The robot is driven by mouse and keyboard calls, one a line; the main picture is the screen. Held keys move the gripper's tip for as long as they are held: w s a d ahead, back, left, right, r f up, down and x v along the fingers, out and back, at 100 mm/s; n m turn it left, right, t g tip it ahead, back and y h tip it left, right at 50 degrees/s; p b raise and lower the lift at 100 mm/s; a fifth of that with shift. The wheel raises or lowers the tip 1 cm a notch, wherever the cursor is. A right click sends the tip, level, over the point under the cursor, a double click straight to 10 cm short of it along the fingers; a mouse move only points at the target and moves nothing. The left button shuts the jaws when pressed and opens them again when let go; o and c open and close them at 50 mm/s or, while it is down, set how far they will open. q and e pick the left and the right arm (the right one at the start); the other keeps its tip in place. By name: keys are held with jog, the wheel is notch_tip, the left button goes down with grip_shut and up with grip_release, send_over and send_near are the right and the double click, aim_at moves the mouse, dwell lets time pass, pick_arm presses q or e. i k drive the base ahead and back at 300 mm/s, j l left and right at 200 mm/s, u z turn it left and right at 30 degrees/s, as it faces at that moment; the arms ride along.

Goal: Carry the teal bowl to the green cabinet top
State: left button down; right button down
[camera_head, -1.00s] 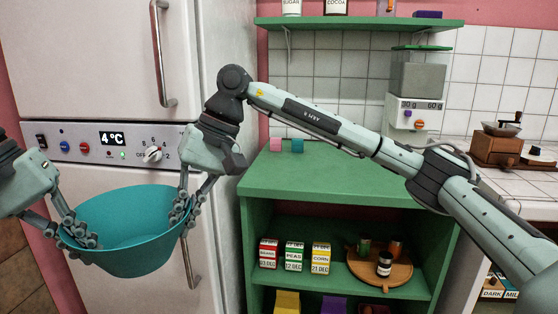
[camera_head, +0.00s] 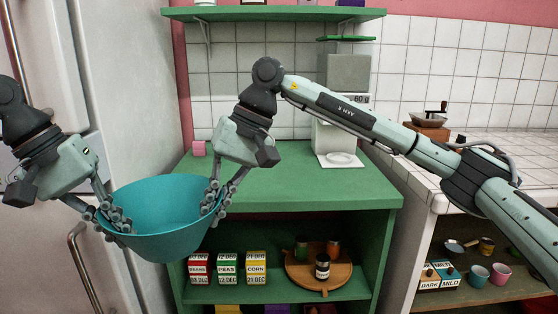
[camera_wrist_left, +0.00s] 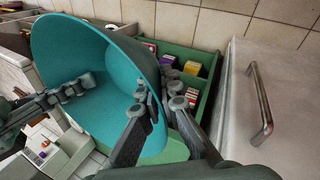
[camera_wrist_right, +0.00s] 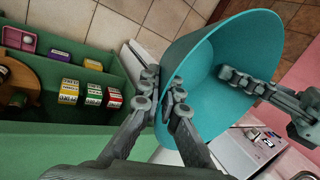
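The teal bowl (camera_head: 160,225) hangs upright in the air between my two grippers, in front of the left part of the green cabinet. My left gripper (camera_head: 112,222) is shut on its left rim, and my right gripper (camera_head: 212,200) is shut on its right rim. The left wrist view shows the bowl (camera_wrist_left: 85,70) with finger pads on both sides of its wall. The right wrist view shows the bowl (camera_wrist_right: 215,75) pinched the same way. The green cabinet top (camera_head: 310,188) is to the right of the bowl, with its front middle clear.
A green wall shelf (camera_head: 275,14) hangs above. Boxes (camera_head: 228,267) and a round wooden board (camera_head: 300,272) are on the shelf below. The fridge (camera_head: 130,70) is at left.

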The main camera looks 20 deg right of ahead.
aim_at(263, 183)
jog(key=i+l, duration=0.6)
jog(key=l, duration=0.25)
jog(key=i+l, duration=0.25)
jog(key=l, duration=0.15)
